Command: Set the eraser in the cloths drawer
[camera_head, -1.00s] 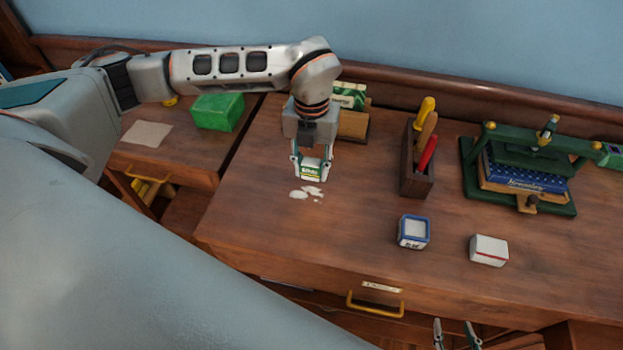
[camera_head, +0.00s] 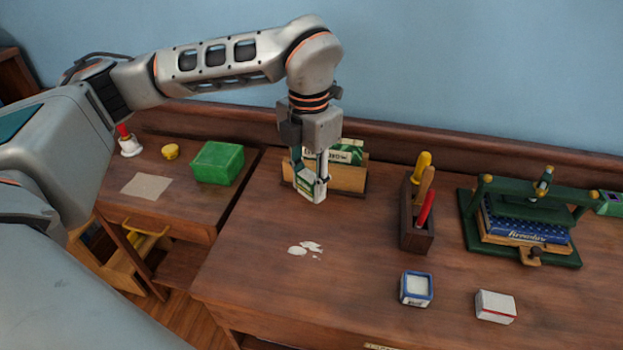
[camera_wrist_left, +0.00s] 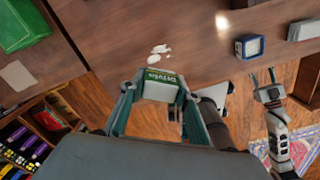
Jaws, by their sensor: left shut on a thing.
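The eraser (camera_head: 312,191), a small white block with a green printed sleeve, is held between the fingers of my left gripper (camera_head: 311,180), raised above the desk in front of the wooden letter holder. In the left wrist view the eraser (camera_wrist_left: 160,84) sits between the fingertips. My right gripper (camera_wrist_left: 265,78) shows in that view with its fingers apart and empty, by the desk's front edge. It is outside the head view. A desk drawer's label (camera_head: 380,347) just shows at the bottom of the head view; its handle and inside are hidden.
White scraps (camera_head: 305,248) lie on the desk. A blue-edged cube (camera_head: 416,288) and a white block with a red stripe (camera_head: 495,306) stand near the front. A tool holder (camera_head: 416,225), a green press (camera_head: 530,225), the letter holder (camera_head: 349,178) and a green box (camera_head: 217,162) stand farther back.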

